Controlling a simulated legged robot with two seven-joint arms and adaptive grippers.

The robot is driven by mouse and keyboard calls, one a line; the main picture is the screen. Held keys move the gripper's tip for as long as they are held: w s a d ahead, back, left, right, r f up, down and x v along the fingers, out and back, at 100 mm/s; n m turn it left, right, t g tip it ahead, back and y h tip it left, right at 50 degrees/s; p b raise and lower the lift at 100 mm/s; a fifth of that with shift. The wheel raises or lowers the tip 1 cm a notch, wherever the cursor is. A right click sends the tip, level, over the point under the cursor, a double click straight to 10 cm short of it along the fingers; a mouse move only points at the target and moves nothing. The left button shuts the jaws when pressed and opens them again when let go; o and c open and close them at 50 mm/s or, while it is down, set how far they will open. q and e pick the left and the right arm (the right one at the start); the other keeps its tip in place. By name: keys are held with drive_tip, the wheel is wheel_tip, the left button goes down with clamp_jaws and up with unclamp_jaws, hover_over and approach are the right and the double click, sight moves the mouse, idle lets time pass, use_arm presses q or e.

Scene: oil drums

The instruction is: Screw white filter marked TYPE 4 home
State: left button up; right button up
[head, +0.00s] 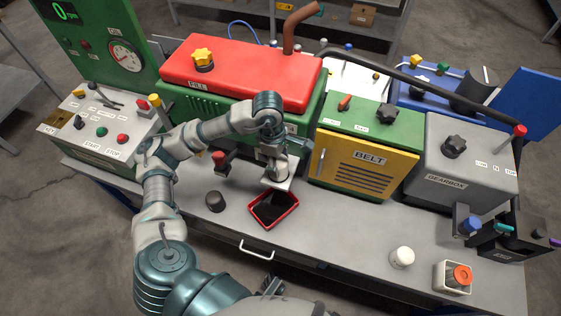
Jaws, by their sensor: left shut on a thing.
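My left gripper (279,172) is at the front of the green engine block, above a red-rimmed tray. It is shut on a pale thing that appears to be a white filter, mostly hidden by the gripper and wrist. I cannot read a TYPE 4 mark, nor see whether its threads are engaged. Another small white cylinder (402,257) stands apart on the bench at the right, its marking unreadable. Dark finger-like parts at the bottom edge may be my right gripper (272,287); their opening is unclear.
The red tray (262,222) with a dark inside lies below my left gripper. A dark round cap (215,201) stands left of it. The yellow BELT door (362,165) and grey gearbox (462,160) stand right. The bench front between tray and white cylinder is clear.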

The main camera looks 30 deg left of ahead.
use_arm(q)
drive_tip(key=shift+w+m, duration=0.15)
drive_tip(key=shift+m, duration=0.55)
drive_tip(key=shift+m+b, duration=0.3)
drive_tip(key=shift+b, duration=0.05)
drive_tip(key=shift+r, duration=0.15)
use_arm(e)
drive_tip(key=shift+s+f, duration=0.25)
drive_tip(key=shift+f, duration=0.25)
